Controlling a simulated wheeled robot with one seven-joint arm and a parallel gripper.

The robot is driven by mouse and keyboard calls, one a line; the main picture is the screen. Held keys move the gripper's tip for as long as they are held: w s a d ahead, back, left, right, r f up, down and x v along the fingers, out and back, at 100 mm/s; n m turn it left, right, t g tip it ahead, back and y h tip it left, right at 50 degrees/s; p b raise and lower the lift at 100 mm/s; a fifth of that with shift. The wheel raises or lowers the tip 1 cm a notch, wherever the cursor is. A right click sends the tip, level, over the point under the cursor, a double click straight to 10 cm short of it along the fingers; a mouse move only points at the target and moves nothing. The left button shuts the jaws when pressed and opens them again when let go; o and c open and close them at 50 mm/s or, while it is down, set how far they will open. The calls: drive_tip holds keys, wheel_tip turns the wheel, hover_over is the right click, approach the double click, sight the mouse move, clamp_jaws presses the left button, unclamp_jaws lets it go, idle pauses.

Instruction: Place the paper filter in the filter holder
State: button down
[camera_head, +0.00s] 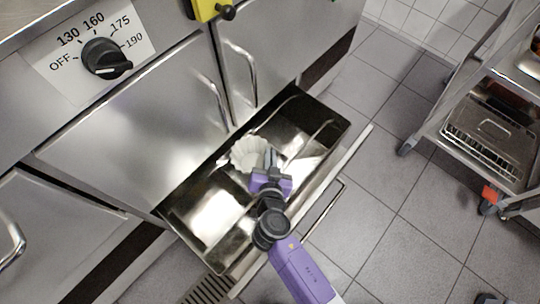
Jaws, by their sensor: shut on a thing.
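The paper filter (246,150) is white with a fluted rim and shows just beyond my gripper, above the open metal drawer. My gripper (268,160) is shut on the filter's near side, with its purple body over the drawer's middle. The open drawer (192,245) is a shiny steel tray pulled out below the cabinet doors. Inside it a bent metal rod (318,133) shows at the right. I cannot tell which part is the filter holder, nor whether the filter touches anything below it.
Steel cabinet doors (135,120) stand behind the drawer, with a temperature knob (104,60) at upper left. The drawer's front has a long handle (325,208). A wheeled rack (480,135) stands at the right. Tiled floor (405,215) between is clear.

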drive_tip(key=shift+f, duration=0.15)
drive_tip(key=c, duration=1.6)
unclamp_jaws()
drive_tip(key=shift+s+r, duration=0.1)
drive_tip(key=shift+r, duration=0.15)
drive_tip(key=p+v, duration=0.2)
drive_tip(key=v, duration=0.9)
drive_tip(key=shift+s+r, duration=0.15)
drive_tip(key=shift+s, duration=0.2)
